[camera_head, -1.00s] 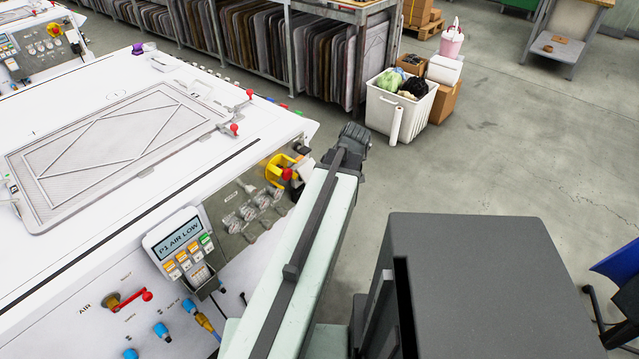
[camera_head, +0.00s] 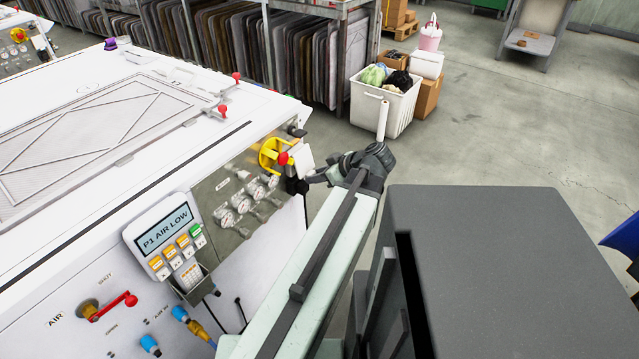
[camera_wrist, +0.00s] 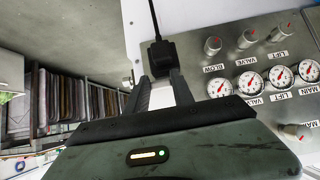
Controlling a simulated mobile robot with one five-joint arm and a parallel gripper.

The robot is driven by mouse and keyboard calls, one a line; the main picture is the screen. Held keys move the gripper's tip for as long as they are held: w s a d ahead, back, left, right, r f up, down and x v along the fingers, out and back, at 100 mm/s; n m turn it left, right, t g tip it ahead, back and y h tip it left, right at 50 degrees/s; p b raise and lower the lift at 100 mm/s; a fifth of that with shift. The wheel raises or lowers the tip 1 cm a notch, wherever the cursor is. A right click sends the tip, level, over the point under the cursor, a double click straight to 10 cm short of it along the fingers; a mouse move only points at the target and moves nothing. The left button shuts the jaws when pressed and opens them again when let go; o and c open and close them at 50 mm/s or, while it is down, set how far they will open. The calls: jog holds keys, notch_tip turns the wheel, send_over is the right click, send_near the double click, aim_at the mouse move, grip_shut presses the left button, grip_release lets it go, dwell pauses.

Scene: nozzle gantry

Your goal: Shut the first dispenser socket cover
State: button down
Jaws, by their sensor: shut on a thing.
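A black block with a cable (camera_wrist: 160,58) sits at the edge of the steel gauge panel in the wrist view. My gripper (camera_wrist: 161,88) has its dark fingers on either side of this block and is shut on it. I cannot tell whether the block is the socket cover, a plug or another fitting. In the head view my gripper (camera_head: 313,178) points left at the machine's right corner, just below the yellow ring with a red knob (camera_head: 275,156). Its fingertips are small there, and what they hold is hard to make out.
The gauge panel (camera_head: 218,182) carries several dials and small valves. A keypad reading "P1 AIR LOW" (camera_head: 166,228) and a red lever (camera_head: 128,299) are on the machine front. A white bin (camera_head: 367,112) stands beyond my arm.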

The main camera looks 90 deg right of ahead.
jog(key=shift+b+x, duration=0.6)
jog(key=shift+x, duration=0.8)
jog(key=shift+f, duration=0.1)
jog(key=c, duration=1.1)
grip_release()
jog(key=p+v, duration=0.4)
jog(key=v, duration=0.4)
jog(key=shift+s+f+p, duration=0.15)
jog(key=shift+f+p, duration=0.05)
jog(key=shift+p, duration=0.1)
